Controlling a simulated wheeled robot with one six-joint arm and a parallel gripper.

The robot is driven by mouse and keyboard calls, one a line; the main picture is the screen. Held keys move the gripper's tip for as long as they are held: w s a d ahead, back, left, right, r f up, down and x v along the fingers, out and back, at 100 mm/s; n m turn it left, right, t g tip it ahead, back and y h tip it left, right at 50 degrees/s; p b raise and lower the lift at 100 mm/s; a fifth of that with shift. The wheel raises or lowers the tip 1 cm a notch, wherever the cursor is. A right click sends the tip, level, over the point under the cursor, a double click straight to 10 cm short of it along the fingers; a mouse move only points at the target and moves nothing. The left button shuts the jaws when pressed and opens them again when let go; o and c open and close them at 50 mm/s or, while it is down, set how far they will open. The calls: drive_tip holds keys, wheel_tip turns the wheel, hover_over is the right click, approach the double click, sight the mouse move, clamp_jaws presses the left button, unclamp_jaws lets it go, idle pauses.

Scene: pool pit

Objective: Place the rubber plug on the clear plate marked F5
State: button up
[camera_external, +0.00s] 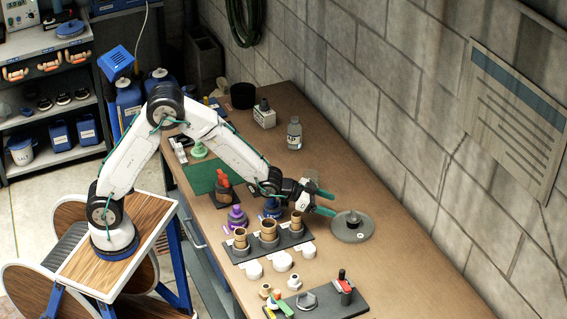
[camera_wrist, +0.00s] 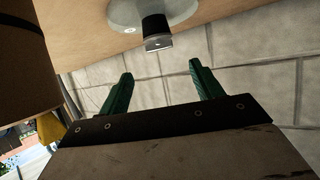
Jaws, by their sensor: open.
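A round greyish, see-through-looking plate (camera_external: 338,233) lies on the bench near the wall. It also shows at the top of the wrist view (camera_wrist: 185,10). Its small white mark is too small to read. A dark plug-like piece (camera_external: 352,217) stands upright on the plate, near its middle. In the wrist view this piece (camera_wrist: 156,27) is black with a pale grey end. My gripper (camera_external: 326,201) has green fingers, open and empty, just left of and above the plate. In the wrist view the fingertips (camera_wrist: 160,69) are apart, with the piece beyond them and untouched.
A dark rack (camera_external: 286,244) with several brown cylinders stands just left of the plate, with white caps (camera_external: 282,261) in front. A dark tray (camera_external: 320,303) with tools lies nearer. A bottle (camera_external: 294,134) stands farther back. The block wall (camera_external: 390,120) borders the bench.

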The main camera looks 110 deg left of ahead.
drive_tip(key=s+d+r+m+g+h, duration=0.1)
drive_tip(key=s+d+r+g, duration=0.2)
drive_tip(key=s+d+r, duration=0.45)
drive_tip(key=s+d+r+g+h, duration=0.15)
drive_tip(key=s+d+r, duration=0.35)
drive_tip(key=s+d, duration=0.55)
drive_tip(key=s+d+m+g+h, duration=0.1)
drive_tip(key=s+d+g, duration=0.2)
drive_tip(key=s, duration=1.1)
drive_tip(key=s+d+m+g, duration=0.1)
drive_tip(key=s+d+g, duration=0.2)
drive_tip(key=s+d, duration=0.7)
drive_tip(key=s, duration=0.5)
drive_tip(key=shift+d+m+h, duration=0.2)
drive_tip(key=shift+m+h, duration=0.15)
drive_tip(key=shift+m, duration=0.05)
